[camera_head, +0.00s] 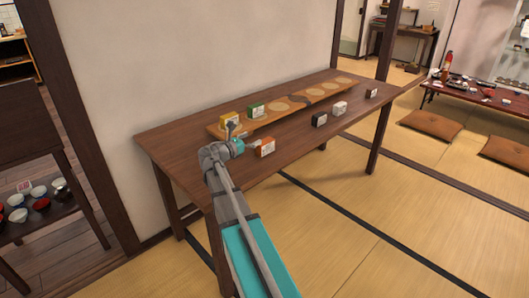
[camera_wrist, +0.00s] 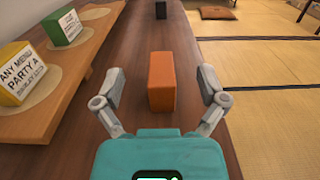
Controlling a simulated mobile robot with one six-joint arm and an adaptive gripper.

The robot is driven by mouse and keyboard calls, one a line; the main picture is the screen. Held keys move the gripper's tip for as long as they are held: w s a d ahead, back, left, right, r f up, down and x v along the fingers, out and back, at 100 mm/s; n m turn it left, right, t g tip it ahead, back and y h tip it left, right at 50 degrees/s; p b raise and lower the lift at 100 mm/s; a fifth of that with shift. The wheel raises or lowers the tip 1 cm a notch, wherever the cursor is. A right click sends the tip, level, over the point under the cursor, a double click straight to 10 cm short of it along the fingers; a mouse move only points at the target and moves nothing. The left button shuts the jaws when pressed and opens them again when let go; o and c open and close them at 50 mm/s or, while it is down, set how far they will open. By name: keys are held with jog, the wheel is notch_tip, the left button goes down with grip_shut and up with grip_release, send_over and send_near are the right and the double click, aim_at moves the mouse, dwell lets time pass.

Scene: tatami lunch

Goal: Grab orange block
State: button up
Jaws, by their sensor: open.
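The orange block (camera_head: 265,147) stands upright on the dark wooden table (camera_head: 180,147), with a white label facing the front in the head view. In the wrist view the orange block (camera_wrist: 161,82) is centred between the fingers of my gripper (camera_wrist: 160,88). My gripper (camera_head: 246,146) is open, with one finger on each side of the block and a gap showing on both sides. The wrist view shows no finger touching the block.
A wooden board with round pads (camera_head: 325,93) lies along the table's wall side. It holds a yellow block (camera_head: 229,119) and a green block (camera_head: 256,109). A black block (camera_head: 319,119), a white block (camera_head: 340,108) and a dark block (camera_head: 371,93) stand farther along the table.

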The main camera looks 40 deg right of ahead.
aim_at(266, 140)
jog(key=shift+f+b, duration=2.35)
jog(key=shift+f, duration=0.3)
jog(key=shift+d+r, duration=0.15)
jog(key=shift+d, duration=0.45)
jog(key=shift+w+d, duration=0.15)
jog(key=shift+d, duration=1.45)
jog(key=shift+w+d, duration=0.15)
jog(key=shift+d, duration=1.4)
jog(key=c, duration=1.2)
